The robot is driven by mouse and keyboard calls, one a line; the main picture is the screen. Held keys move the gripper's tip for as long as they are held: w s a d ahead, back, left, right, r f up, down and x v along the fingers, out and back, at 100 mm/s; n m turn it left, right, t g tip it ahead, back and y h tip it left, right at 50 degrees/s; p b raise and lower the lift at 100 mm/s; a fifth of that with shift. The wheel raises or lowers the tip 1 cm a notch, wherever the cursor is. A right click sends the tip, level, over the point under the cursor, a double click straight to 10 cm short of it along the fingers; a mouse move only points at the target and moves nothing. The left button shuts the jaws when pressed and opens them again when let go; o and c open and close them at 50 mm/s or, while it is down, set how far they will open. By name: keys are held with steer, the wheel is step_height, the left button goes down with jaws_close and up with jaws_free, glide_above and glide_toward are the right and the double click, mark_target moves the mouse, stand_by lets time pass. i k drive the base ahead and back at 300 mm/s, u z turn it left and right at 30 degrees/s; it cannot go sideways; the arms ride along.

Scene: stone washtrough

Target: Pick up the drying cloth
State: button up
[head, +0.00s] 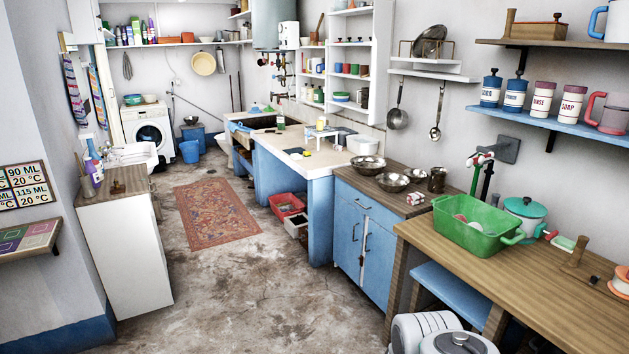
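Two long striped cloths hang on the left wall in the head view, far from me. The nearer one (74,90) has dark blue and reddish stripes. The other one (97,95) is lighter, with blue and other coloured stripes, and hangs just right of it. A small red-and-white piece (415,198) lies on the wooden counter at right; it is too small to tell whether it is cloth. I cannot tell which is the drying cloth. My gripper is not in view.
A white cabinet (133,240) stands at left. Blue cupboards (365,240) and a wooden table (520,270) holding a green basin (478,225) line the right. The stone floor (260,290) between is open, with a red rug (215,212) and a red crate (287,204) farther back.

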mark_target(415, 198)
steer(key=u, duration=0.1)
steer(key=i, duration=2.65)
steer(key=z, duration=0.35)
steer(key=i, duration=0.95)
steer(key=z, duration=0.15)
